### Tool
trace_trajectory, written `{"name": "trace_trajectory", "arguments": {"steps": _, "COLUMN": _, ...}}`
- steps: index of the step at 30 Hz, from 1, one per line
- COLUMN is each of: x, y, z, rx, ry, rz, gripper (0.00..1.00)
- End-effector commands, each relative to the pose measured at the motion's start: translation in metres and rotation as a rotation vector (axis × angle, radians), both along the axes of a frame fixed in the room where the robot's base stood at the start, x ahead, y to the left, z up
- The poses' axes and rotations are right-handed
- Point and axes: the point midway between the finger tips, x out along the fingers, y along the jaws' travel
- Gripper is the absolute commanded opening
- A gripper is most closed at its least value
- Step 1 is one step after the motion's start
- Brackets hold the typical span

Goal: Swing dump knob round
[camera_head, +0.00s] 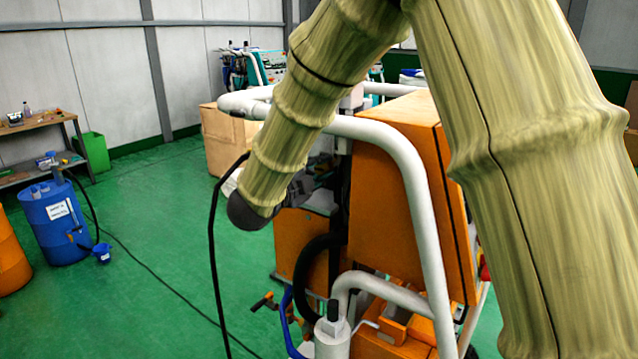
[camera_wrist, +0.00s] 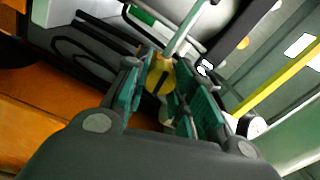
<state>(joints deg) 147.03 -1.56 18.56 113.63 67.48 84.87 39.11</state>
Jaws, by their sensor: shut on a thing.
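In the wrist view, my gripper (camera_wrist: 170,92) has its teal finger pads on either side of a small yellow knob (camera_wrist: 160,75), which I take to be the dump knob. The jaws are shut on it. The knob shows at the far end of the pads, with a dark mark on its face and a pale bar passing close above it. The pads hide part of its sides. In the head view, my arm reaches down to the orange machine (camera_head: 391,200), and neither the gripper nor the knob can be made out there.
A white tubular frame (camera_head: 408,165) surrounds the orange machine, close to my arm. A black hose (camera_head: 213,250) hangs left of it. A blue drum (camera_head: 55,225) and a workbench (camera_head: 38,125) stand at the left. The green floor (camera_head: 150,250) between is mostly clear.

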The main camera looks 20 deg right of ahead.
Motion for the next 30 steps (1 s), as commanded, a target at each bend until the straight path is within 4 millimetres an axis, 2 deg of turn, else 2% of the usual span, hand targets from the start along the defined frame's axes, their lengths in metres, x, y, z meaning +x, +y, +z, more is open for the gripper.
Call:
{"name": "trace_trajectory", "arguments": {"steps": 1, "x": -0.0012, "y": -0.0007, "z": -0.0055, "rx": 0.011, "ry": -0.012, "rz": -0.002, "gripper": 0.02}}
{"name": "trace_trajectory", "arguments": {"steps": 25, "x": -0.0017, "y": -0.0002, "z": -0.0035, "rx": 0.060, "ry": -0.070, "rz": -0.002, "gripper": 0.01}}
{"name": "trace_trajectory", "arguments": {"steps": 26, "x": -0.0017, "y": -0.0002, "z": -0.0035, "rx": 0.060, "ry": -0.070, "rz": -0.002, "gripper": 0.29}}
{"name": "trace_trajectory", "arguments": {"steps": 28, "x": -0.0017, "y": -0.0002, "z": -0.0037, "rx": 0.060, "ry": -0.070, "rz": -0.002, "gripper": 0.42}}
{"name": "trace_trajectory", "arguments": {"steps": 30, "x": -0.0018, "y": -0.0001, "z": -0.0038, "rx": 0.060, "ry": -0.070, "rz": -0.002, "gripper": 0.45}}
